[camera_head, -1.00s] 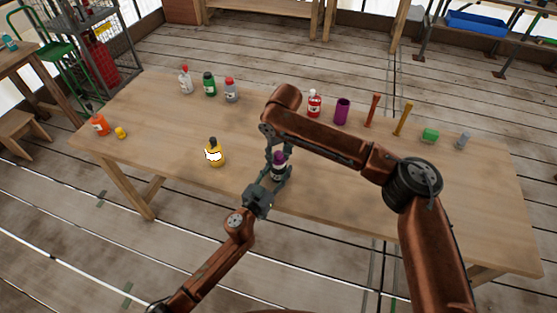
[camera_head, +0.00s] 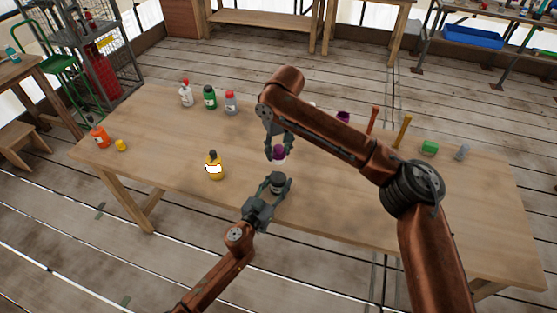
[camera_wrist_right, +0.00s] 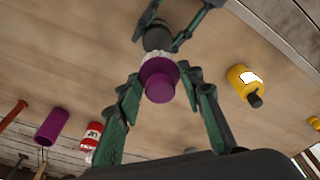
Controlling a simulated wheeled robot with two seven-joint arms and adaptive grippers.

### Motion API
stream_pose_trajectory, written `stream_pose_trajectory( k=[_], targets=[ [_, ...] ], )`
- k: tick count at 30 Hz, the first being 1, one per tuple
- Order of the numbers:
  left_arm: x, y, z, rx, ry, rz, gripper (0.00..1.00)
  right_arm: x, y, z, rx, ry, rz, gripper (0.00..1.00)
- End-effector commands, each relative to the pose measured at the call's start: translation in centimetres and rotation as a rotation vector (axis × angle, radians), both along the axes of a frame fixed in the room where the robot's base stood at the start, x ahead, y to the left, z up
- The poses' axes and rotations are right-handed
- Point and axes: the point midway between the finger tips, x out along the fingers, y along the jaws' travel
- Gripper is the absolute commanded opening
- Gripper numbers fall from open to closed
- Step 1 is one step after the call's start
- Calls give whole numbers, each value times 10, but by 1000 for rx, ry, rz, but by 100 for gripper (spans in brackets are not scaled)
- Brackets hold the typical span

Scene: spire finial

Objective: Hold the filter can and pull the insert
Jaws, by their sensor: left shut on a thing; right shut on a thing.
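The dark filter can (camera_head: 278,182) is held by my left gripper (camera_head: 278,185) near the table's front edge. It also shows in the right wrist view (camera_wrist_right: 157,37) between the left gripper's fingers. The insert, with a purple cap (camera_head: 278,154) and a pale lower part, is in my right gripper (camera_head: 279,146), which is shut on it. In the right wrist view the purple cap (camera_wrist_right: 160,86) lies between the fingers (camera_wrist_right: 163,95), its pale part toward the can. In the head view the insert is above the can with a gap between them.
A yellow bottle (camera_head: 214,167) stands left of the can. White, green and grey bottles (camera_head: 209,97) stand at the back left. A purple cup (camera_wrist_right: 52,127) and a red bottle (camera_wrist_right: 91,142) are partly hidden behind my right arm in the head view.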

Motion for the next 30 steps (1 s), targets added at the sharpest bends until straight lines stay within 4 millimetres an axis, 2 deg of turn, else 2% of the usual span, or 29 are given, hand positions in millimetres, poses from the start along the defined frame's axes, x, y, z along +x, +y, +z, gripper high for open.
stream_pose_trajectory(
  k=[3, 18, 28, 29, 30],
  targets=[
    [0, 0, 0, 0, 0, 0, 13, 0, 1, 10, 0, 0, 2, 20],
    [0, 0, 0, 0, 0, 0, 13, 0, 1, 35, 0, 0, 1, 20],
    [0, 0, 0, 0, 0, 0, 13, 0, 0, 40, -1, 1, 1, 20],
    [0, 0, 0, 0, 0, 0, 40, 0, 0, 40, -1, 1, 1, 20],
    [0, 0, 0, 0, 0, 0, 43, 0, 0, 40, -1, 1, 1, 20]
  ],
)
